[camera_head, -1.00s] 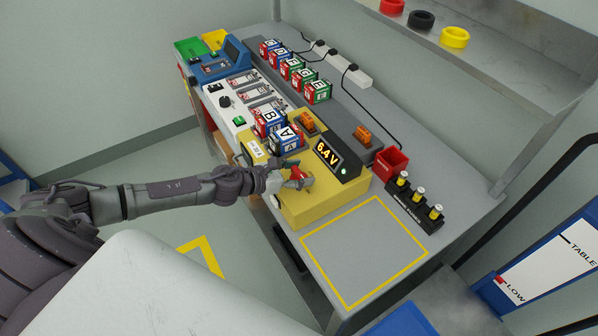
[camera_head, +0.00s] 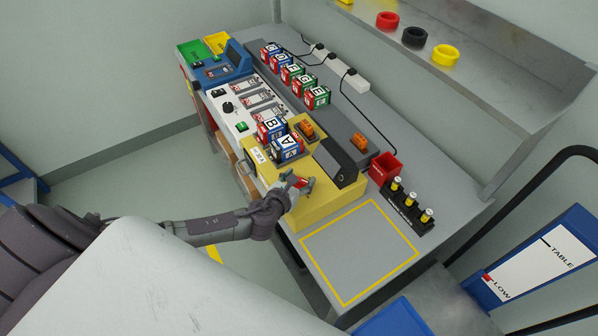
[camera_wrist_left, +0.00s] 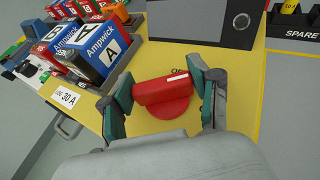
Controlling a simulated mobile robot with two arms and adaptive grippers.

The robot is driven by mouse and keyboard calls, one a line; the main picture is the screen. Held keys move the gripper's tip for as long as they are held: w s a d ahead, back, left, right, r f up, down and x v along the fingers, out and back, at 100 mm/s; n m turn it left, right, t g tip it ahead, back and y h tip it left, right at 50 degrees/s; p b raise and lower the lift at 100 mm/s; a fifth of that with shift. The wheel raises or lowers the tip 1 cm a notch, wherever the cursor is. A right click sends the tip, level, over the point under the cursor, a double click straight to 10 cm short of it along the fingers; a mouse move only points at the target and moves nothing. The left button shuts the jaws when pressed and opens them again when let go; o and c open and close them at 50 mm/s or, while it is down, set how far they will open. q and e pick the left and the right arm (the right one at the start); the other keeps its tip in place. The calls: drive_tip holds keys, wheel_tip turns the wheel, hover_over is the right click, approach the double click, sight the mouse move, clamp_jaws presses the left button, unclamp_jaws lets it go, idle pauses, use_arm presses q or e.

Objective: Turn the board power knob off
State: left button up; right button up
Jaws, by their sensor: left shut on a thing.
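The red power knob (camera_head: 300,182) is on top of the yellow board (camera_head: 322,205). In the left wrist view the knob (camera_wrist_left: 165,95) has a raised bar with a white line, lying nearly crosswise in the picture. My left gripper (camera_head: 298,184) comes in from the left, and its fingers (camera_wrist_left: 163,92) are shut on the two ends of the bar. The board's display (camera_head: 328,160) is dark, and its screen also looks dark in the wrist view (camera_wrist_left: 205,10). My right gripper is not in view.
The yellow-outlined square (camera_head: 360,250) is clear.

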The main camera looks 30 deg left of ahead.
use_arm(q)
drive_tip(key=n+y+p, duration=0.1)
drive_tip(key=n+y, duration=0.1)
drive_tip(key=y, duration=0.1)
drive_tip(key=shift+d+r+n+g, duration=0.1)
drive_tip(key=shift+d+n+g, duration=0.05)
drive_tip(key=shift+n+g, duration=0.2)
drive_tip(key=n+g+y+p, duration=0.1)
drive_tip(key=n+y, duration=0.2)
drive_tip(key=n+g+y, duration=0.2)
drive_tip(key=shift+n+y, duration=0.25)
drive_tip(key=shift+y, duration=0.15)
drive_tip(key=shift+n+g+y+b, duration=0.45)
drive_tip(key=shift+n+g+y, duration=0.8)
drive_tip(key=shift+n, duration=0.25)
drive_tip(key=shift+n+g, duration=0.3)
drive_tip(key=o, duration=1.2)
drive_tip(key=shift+a, duration=0.2)
drive_tip(key=shift+c, duration=0.2)
drive_tip(key=v, duration=1.2)
